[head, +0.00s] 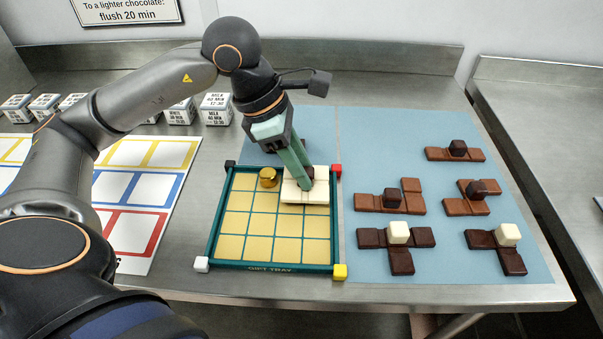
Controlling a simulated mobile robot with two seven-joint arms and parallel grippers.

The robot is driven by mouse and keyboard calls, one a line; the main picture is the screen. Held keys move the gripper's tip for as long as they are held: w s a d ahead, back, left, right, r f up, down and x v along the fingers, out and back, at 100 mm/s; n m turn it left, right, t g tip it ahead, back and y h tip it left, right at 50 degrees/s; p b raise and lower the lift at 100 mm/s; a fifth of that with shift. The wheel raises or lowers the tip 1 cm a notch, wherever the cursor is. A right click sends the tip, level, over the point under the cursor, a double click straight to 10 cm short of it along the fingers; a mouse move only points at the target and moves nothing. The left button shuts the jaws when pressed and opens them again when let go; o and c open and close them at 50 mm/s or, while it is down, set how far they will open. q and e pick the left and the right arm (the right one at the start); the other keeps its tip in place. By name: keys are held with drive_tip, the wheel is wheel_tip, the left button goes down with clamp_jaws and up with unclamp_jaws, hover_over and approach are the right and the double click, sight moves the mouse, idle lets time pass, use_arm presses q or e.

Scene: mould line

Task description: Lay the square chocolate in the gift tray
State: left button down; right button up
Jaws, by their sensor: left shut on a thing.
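The square chocolate (306,196) is cream white, with a dark brown knob partly hidden between the green fingers. My left gripper (307,182) is shut on it from above. The chocolate is level over the far right corner of the gift tray (270,267), close to the right rim. I cannot tell whether it touches the tray floor or hangs just above it. The tray has a green frame and a grid of yellow cells. A round gold piece (268,177) stands in its far row, just left of the chocolate. My right gripper is out of view.
Several brown chocolates with knobs, such as a dark T-shaped one (400,262), lie on the blue mat (370,135) at right. A chart with coloured boxes (150,153) lies at left. Small labelled blocks (216,108) stand behind. The tray's nearer cells are empty.

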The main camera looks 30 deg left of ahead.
use_arm(q)
drive_tip(key=shift+f, duration=0.85)
drive_tip(key=shift+f+b, duration=0.3)
drive_tip(key=shift+b, duration=0.05)
drive_tip(key=c, duration=0.6)
unclamp_jaws()
drive_tip(key=shift+r, duration=0.1)
drive_tip(key=shift+r+p, duration=0.45)
drive_tip(key=p+v, duration=0.1)
drive_tip(key=v, duration=1)
drive_tip(key=shift+s+a+r, duration=0.15)
drive_tip(key=shift+s+r, duration=0.05)
